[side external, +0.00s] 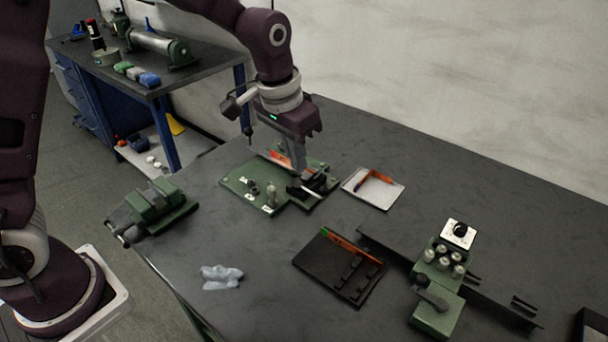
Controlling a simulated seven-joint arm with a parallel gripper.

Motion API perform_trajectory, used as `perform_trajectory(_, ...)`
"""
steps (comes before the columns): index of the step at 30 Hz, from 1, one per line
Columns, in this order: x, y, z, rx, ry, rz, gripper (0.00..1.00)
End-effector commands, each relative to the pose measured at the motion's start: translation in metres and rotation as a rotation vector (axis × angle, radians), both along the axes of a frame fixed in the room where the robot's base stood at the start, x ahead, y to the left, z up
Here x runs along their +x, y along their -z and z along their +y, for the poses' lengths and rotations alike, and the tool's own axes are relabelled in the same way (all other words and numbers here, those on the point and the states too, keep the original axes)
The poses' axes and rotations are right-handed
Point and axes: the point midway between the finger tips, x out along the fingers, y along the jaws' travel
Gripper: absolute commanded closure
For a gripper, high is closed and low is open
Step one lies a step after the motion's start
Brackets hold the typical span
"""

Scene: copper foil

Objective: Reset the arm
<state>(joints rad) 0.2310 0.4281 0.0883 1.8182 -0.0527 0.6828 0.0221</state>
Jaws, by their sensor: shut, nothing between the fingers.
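My gripper (297,160) points down over the green fixture plate (238,184) on the dark workbench. Its fingers are shut with nothing between them. The fingertips are close above the right part of the plate, beside a black clamp-like piece (314,186). An orange strip (280,158) lies at the plate's back edge, partly hidden behind the fingers. I cannot tell whether the fingertips touch anything on the plate.
A white tray (391,198) holds an orange-handled tool. A black slotted tray (322,277), a green knobbed device (434,310) on a dark rail, a green vise (160,203) and a crumpled grey cloth (221,277) stand around. The back right of the bench is clear.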

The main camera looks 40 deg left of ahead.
Motion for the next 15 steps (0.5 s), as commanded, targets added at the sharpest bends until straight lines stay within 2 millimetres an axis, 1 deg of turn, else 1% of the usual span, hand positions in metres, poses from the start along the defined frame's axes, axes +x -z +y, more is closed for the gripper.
perform_trajectory(1,-0.001,-0.007,0.000,0.000,0.000,-0.003,1.00)
perform_trajectory(5,-0.003,-0.017,0.001,0.000,0.000,-0.001,1.00)
perform_trajectory(15,-0.004,-0.019,0.001,0.000,0.000,-0.002,1.00)
